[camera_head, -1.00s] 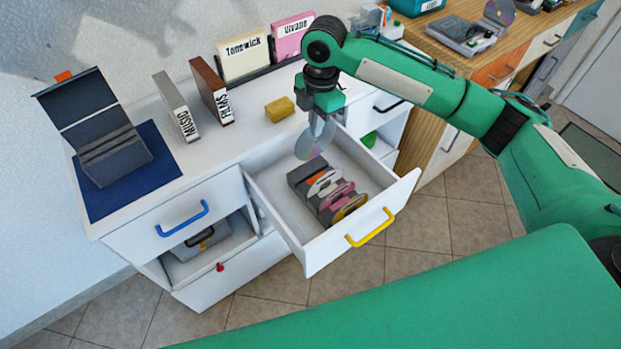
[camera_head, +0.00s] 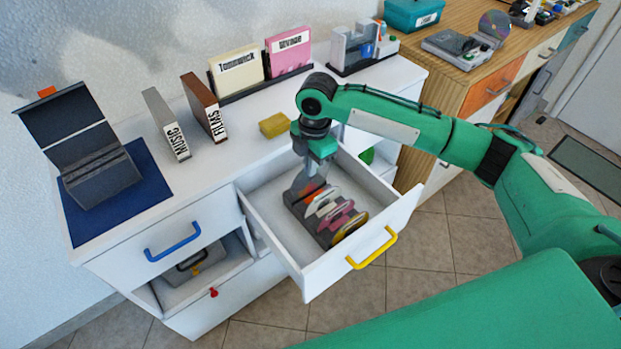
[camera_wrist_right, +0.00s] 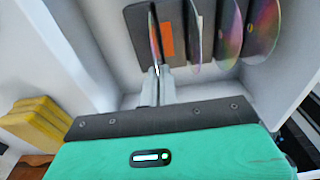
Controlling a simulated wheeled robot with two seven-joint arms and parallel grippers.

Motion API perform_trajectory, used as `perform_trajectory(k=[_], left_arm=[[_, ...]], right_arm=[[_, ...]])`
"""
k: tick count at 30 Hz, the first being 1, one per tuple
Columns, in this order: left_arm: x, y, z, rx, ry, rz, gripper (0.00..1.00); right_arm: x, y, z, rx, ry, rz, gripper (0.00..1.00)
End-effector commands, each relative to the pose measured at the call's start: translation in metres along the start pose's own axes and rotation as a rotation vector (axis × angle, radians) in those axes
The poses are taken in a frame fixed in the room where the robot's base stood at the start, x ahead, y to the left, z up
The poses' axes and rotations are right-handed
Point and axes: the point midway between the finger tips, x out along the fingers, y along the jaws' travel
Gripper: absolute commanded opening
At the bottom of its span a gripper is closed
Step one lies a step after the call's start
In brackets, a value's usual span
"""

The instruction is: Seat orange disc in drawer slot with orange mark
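My right gripper (camera_head: 314,160) points down into the open drawer (camera_head: 268,210). In the right wrist view its fingers (camera_wrist_right: 160,80) are shut on a thin disc (camera_wrist_right: 154,38), seen nearly edge-on with a faint orange-red tint. My left gripper is not in view.
Several other discs (camera_head: 345,220) stand in the rack's front slots, close to the gripper. The drawer front has a yellow handle (camera_head: 371,248). A yellow block (camera_head: 274,125) lies on the white top behind the drawer. The drawer floor left of the rack is clear.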

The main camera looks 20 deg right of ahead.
Motion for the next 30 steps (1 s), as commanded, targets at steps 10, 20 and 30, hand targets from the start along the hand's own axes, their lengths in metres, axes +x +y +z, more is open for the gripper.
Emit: perform_trajectory(k=[10, 20, 30], left_arm=[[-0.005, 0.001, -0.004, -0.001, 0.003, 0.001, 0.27], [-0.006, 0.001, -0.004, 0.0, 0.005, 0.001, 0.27], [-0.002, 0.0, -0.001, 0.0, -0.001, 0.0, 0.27]], right_arm=[[0.045, 0.0, 0.004, 0.0, 0.0, 0.001, 0.0], [0.047, 0.0, 0.004, -0.001, 0.0, 0.001, 0.0], [0.048, 0.0, 0.004, -0.001, 0.0, 0.001, 0.23]])
